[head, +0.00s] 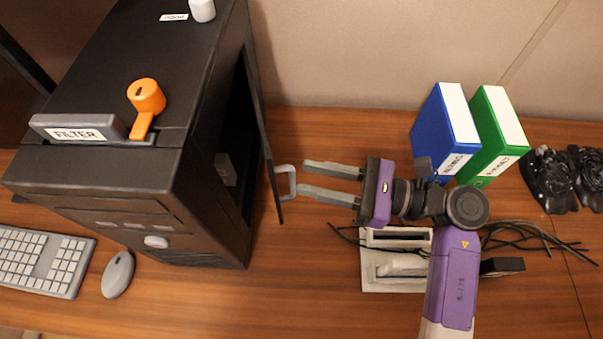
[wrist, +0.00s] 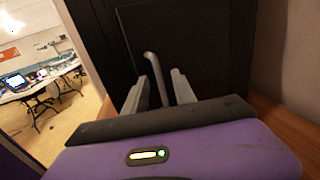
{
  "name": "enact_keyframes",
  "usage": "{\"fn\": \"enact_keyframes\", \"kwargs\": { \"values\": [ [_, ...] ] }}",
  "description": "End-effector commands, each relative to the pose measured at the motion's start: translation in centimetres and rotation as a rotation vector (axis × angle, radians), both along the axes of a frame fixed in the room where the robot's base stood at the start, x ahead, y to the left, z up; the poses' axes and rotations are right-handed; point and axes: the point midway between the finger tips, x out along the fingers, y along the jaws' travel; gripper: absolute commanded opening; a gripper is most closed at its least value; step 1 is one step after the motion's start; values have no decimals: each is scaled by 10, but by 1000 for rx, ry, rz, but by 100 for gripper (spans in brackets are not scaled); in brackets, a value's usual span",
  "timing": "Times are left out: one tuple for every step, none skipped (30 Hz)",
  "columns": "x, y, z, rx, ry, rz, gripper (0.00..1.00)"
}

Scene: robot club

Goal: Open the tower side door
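The black computer tower (head: 140,130) stands on the desk at the left in the head view. Its side door (head: 262,120) is on the right side and stands partly open, with a dark gap between door and case. A light grey handle (head: 286,182) sticks out from the door near its front edge. My gripper (head: 303,178) points left at the handle, its two grey fingers apart. In the wrist view the handle (wrist: 153,72) shows between the fingers (wrist: 160,88). I cannot tell whether the fingers touch it.
A blue binder (head: 440,132) and a green binder (head: 492,135) stand behind my arm. A pale dock-like device (head: 380,285) and black cables (head: 530,232) lie under and beside the arm. A keyboard (head: 42,260) and mouse (head: 118,274) lie front left.

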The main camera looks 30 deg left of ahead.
Motion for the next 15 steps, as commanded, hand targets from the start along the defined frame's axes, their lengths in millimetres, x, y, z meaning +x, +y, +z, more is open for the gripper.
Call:
{"fn": "enact_keyframes", "kwargs": {
  "values": [
    [5,-9,-3,1,-2,-4,32],
    [6,-14,-3,0,-2,-4,32],
    [9,-19,-2,0,-2,-4,32],
    [10,-24,-2,0,-2,-4,32],
    [12,-27,-2,-2,-2,-4,32],
    [14,-32,-2,-2,-2,-4,32],
    [15,-35,-2,-2,-2,-4,32],
    [15,-37,-2,-1,-1,-3,32],
    [16,-40,-1,-1,-1,-2,32],
    [16,-41,-1,-1,-1,-1,32],
    [17,-43,-1,-1,-1,-1,32],
    [17,-44,-1,-1,0,-1,32],
    [17,-44,0,-1,0,-1,32],
    [17,-44,0,-1,0,-1,32],
    [17,-45,0,-1,0,-1,32]
  ]
}}
